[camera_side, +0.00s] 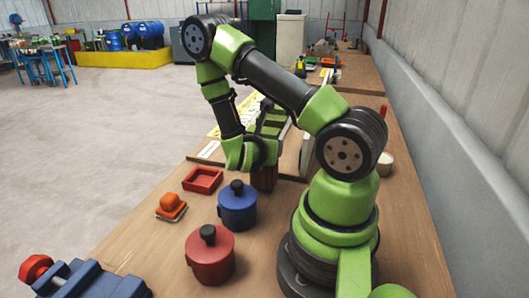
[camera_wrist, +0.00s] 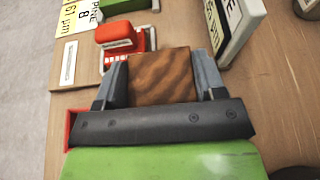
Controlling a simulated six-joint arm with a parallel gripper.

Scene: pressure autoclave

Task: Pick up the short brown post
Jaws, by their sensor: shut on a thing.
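The short brown post (camera_side: 263,180) is a squared, wood-grained block, partly hidden by my wrist in the side view. In the wrist view the post (camera_wrist: 160,76) fills the space between the two grey fingers. My gripper (camera_wrist: 160,70) is shut on it, one finger against each side. In the side view my gripper (camera_side: 264,158) points down at the post, behind the blue pot, its fingers mostly hidden. I cannot tell whether the post's lower end touches the table.
A blue pot (camera_side: 238,208) and a red pot (camera_side: 211,257) stand in front. A red tray (camera_side: 203,181) and an orange-handled item (camera_side: 171,207) lie to the left. A blue vise (camera_side: 85,283) is at bottom left. Upright labelled panels (camera_wrist: 236,25) stand close beside the post.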

